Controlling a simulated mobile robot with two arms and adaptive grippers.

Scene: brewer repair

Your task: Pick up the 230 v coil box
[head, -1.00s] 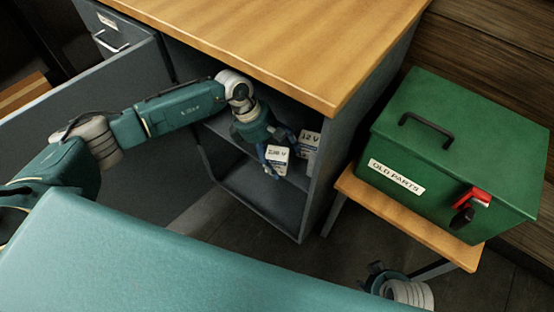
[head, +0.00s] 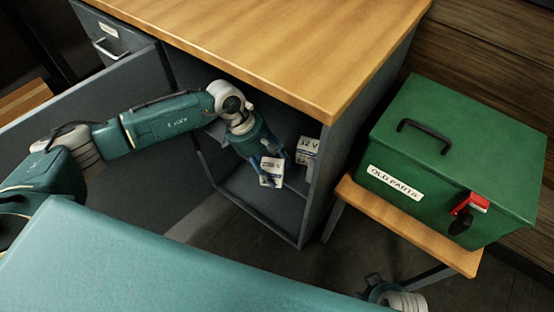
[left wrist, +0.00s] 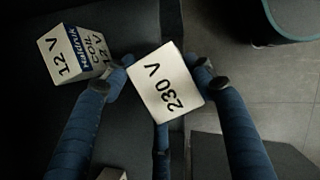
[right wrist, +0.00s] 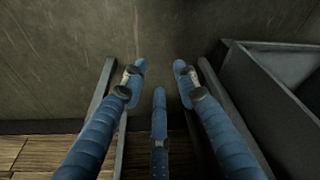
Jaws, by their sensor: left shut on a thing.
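The 230 V coil box (head: 271,171) is a small white carton held in my left gripper (head: 271,166), in front of the open cabinet's shelf. In the left wrist view the 230 V box (left wrist: 163,88) sits between the fingers of the left gripper (left wrist: 160,80), its labelled top facing the camera and slightly turned. The 12 V coil box (head: 308,148) stands on the shelf to the right; it also shows in the left wrist view (left wrist: 75,52), beside the left finger. My right gripper (right wrist: 159,85) is open and empty in the right wrist view.
The cabinet (head: 322,185) has a wooden top (head: 270,45) above the opening and an open door (head: 120,150) at left. A green old parts box (head: 455,150) with a red latch stands on a small wooden stand (head: 400,222) at right.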

